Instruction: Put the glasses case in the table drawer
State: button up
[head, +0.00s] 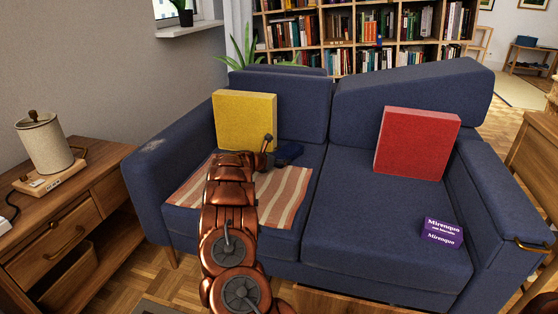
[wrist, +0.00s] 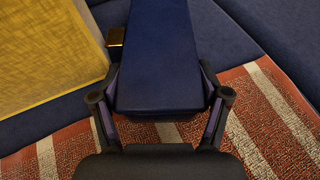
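The dark blue glasses case (wrist: 160,55) lies between the two fingers of my gripper (wrist: 160,100) in the wrist view. Both fingers appear to touch its long sides. A small brass-coloured piece (wrist: 116,37) shows at its left edge. In the head view the case (head: 288,153) is over the left sofa seat, by the striped cloth; I cannot tell if it is lifted. My gripper (head: 268,150) is partly hidden there by my arm. A wooden table (head: 95,160) stands at the left, with a drawer (head: 60,245) that looks closed and has a curved handle.
The blue sofa (head: 350,225) holds a yellow cushion (head: 245,120), a red cushion (head: 415,143), a striped cloth (head: 285,195) and a purple box (head: 442,233). Another wooden piece with a brass handle (head: 532,246) is at the right.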

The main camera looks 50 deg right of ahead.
jog(key=o, duration=0.5)
jog(key=shift+s+f, duration=0.1)
jog(key=shift+f, duration=0.5)
jog(key=shift+c, duration=0.2)
jog(key=shift+r, duration=0.1)
